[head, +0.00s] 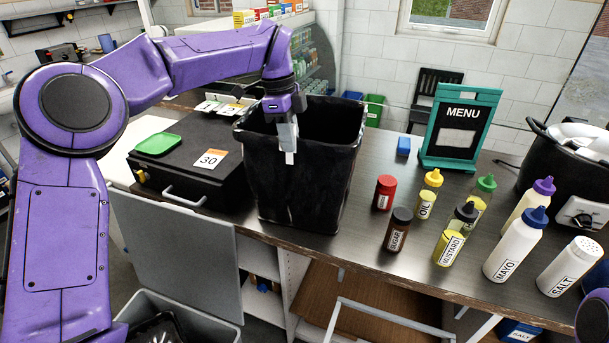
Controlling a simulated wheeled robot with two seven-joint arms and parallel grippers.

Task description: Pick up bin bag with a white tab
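The black bin bag (310,195) is open-topped and stands upright, at the centre of the head view over the dark counter. Whether its base rests on the counter or hangs just above it is hard to tell. Its white tab (289,158) shows on the front, just below the rim. My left gripper (288,145) points down at the front rim, with its grey fingers closed around the rim at the tab. The fingers hide part of the rim. My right gripper is out of view; only a bit of my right arm shows at the lower right corner.
A black case (190,175) stands left of the bag. Several condiment bottles, including mayo (515,245) and mustard (455,235), stand right of it. Behind them are a menu board (460,125) and a black pot (565,165). A grey bin (200,325) sits below the counter.

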